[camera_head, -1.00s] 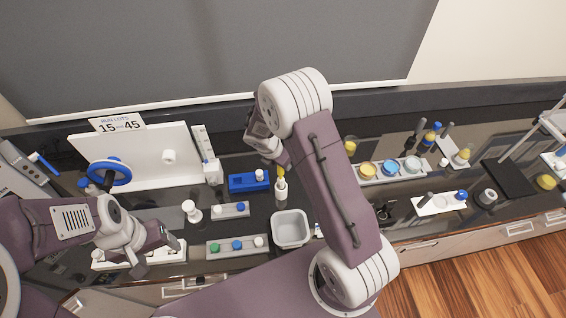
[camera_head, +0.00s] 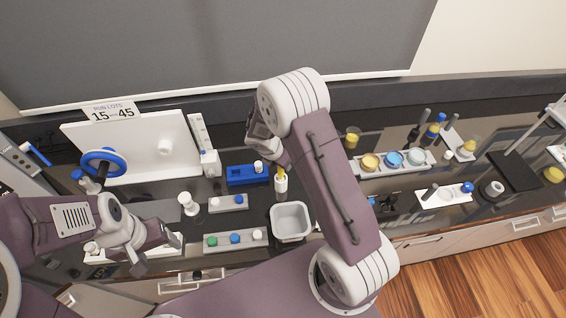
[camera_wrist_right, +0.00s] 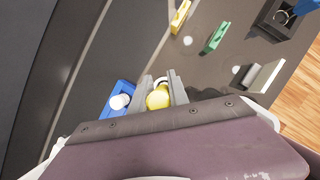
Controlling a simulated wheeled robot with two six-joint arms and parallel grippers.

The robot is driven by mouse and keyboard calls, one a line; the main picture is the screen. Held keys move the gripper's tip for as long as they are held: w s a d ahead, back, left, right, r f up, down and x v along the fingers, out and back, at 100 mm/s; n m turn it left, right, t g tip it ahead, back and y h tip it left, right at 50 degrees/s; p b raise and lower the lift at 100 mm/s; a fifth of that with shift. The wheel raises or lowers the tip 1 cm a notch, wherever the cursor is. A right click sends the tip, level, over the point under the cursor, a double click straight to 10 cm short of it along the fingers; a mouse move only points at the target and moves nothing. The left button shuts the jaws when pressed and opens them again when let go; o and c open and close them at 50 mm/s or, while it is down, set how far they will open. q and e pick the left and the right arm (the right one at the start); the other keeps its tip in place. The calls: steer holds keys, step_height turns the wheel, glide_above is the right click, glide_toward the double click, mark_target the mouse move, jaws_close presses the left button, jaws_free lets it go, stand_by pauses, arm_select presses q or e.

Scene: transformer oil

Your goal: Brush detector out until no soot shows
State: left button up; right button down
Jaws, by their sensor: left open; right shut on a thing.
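My right gripper (camera_wrist_right: 163,92) is shut on a yellow, rounded piece (camera_wrist_right: 158,99), with a white ring just beyond it. In the head view the yellow piece (camera_head: 280,171) shows at the top of a small white holder (camera_head: 281,184); I cannot tell whether it is inside or just above. My right forearm hides most of that gripper there. My left gripper (camera_head: 158,254) is open and empty, low over the front left of the bench, near a white rack. I cannot tell which thing is the detector, and no soot can be made out.
A blue block (camera_head: 246,175) stands beside the white holder. A grey tub (camera_head: 291,221) is nearer the front. Trays with coloured caps (camera_head: 235,240) lie left of it. A white panel with a blue handwheel (camera_head: 103,163) stands at left. A tray of jars (camera_head: 394,160) is at right.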

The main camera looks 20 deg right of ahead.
arm_select(q)
steer(key=shift+w+f, duration=0.1)
steer(key=shift+f, duration=0.05)
arm_select(e)
steer(key=shift+f, duration=0.15)
steer(key=c, duration=1.2)
jaws_free()
arm_select(q)
steer(key=shift+f, duration=0.1)
arm_select(e)
steer(key=v, duration=0.9)
